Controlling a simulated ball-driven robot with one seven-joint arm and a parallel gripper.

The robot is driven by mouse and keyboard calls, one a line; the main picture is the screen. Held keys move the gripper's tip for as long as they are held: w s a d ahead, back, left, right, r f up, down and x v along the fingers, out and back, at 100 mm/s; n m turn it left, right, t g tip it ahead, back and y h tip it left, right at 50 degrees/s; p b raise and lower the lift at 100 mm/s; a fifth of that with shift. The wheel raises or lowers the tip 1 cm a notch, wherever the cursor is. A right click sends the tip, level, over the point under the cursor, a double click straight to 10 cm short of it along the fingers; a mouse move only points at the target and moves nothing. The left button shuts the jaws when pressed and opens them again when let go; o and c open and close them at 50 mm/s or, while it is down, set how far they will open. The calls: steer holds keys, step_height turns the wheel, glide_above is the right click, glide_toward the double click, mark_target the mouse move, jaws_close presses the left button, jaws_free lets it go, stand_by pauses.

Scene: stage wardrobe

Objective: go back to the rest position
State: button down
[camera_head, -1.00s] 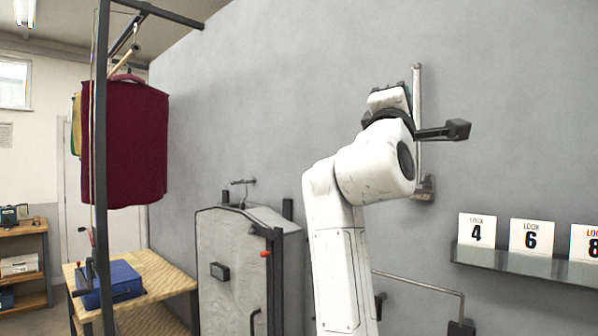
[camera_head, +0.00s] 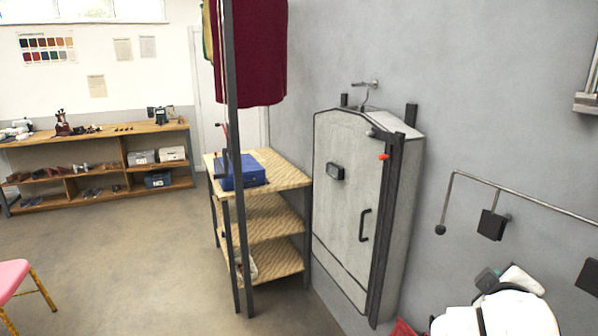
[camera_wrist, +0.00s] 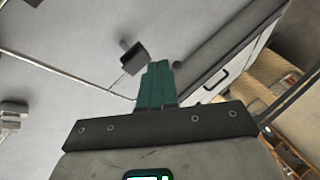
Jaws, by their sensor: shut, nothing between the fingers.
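My gripper (camera_wrist: 156,85) shows in the wrist view with its two green fingers closed together and nothing between them. Beyond its tips are the grey wall and a small dark block (camera_wrist: 133,58). In the head view, my white arm is at the bottom right, in front of the grey wall; the fingers cannot be made out there.
A grey cabinet (camera_head: 345,205) with a dark handle stands against the wall. Left of it is a wooden shelf unit (camera_head: 283,170) with a blue box (camera_head: 242,170). A dark red garment (camera_head: 250,60) hangs above. A thin wall rail (camera_head: 530,197) runs near my arm. Open floor lies left.

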steer(key=s+a+f+m+g+y, duration=0.2)
steer(key=s+a+f+g+y, duration=0.15)
steer(key=s+f, duration=0.85)
steer(key=s+a+f+m+g+y, duration=0.25)
steer(key=s+a+f, duration=0.25)
steer(key=s+f, duration=0.7)
steer(key=s+a+f+g+y, duration=0.1)
steer(key=s+a+f+g, duration=0.1)
steer(key=s, duration=0.3)
steer(key=s+a+f+m+g+y, duration=0.1)
steer(key=s+f, duration=0.3)
steer(key=shift+s+a+f+g, duration=0.15)
steer(key=shift+s+a+g, duration=0.2)
steer(key=shift+g, duration=0.05)
